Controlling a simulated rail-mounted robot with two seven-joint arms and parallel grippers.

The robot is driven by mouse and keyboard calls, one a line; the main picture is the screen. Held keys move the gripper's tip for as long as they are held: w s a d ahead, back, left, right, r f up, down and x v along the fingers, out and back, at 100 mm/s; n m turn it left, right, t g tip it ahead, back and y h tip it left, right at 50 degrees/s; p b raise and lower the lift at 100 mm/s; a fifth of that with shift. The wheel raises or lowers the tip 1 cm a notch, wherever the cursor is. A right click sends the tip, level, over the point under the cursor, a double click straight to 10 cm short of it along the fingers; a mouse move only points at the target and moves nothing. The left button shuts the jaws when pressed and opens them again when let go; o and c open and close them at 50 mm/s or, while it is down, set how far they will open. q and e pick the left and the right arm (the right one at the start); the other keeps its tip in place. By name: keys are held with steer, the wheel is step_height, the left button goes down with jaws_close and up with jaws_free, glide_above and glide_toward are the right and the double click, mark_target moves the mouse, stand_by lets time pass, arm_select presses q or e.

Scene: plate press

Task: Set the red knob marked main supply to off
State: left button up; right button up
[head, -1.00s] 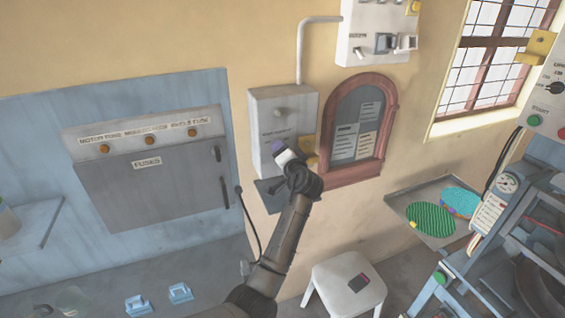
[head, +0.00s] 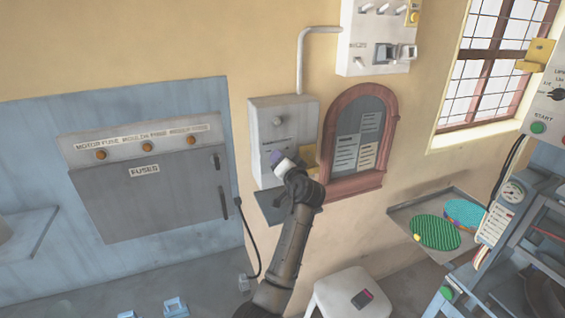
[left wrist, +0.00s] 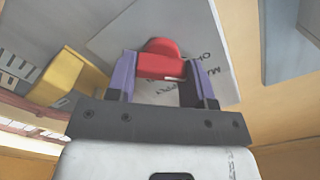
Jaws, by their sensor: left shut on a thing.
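The red knob (left wrist: 160,62) sits on a grey panel, between the purple fingers of my left gripper (left wrist: 163,72) in the left wrist view. The fingers are shut on the knob from both sides. Black lettering beside the knob is turned and partly covered, so I cannot read it fully. In the head view my left gripper (head: 276,158) is at the lower front of the grey wall box (head: 262,112) and hides the knob. My right gripper is not in view.
A yellow block (left wrist: 68,78) is close beside my left gripper. A grey ledge (head: 268,208) is under the box. A wooden-framed notice board (head: 380,140) hangs to its right. A fuse cabinet (head: 150,195) is on the left. A white stool (head: 340,295) stands below.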

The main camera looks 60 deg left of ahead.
arm_select(q)
steer(key=o, duration=0.9)
steer(key=s+d, duration=0.1)
steer(key=d, duration=0.8)
steer(key=s+d+b, duration=0.1)
steer(key=d, duration=0.3)
steer(key=shift+s+d, duration=0.3)
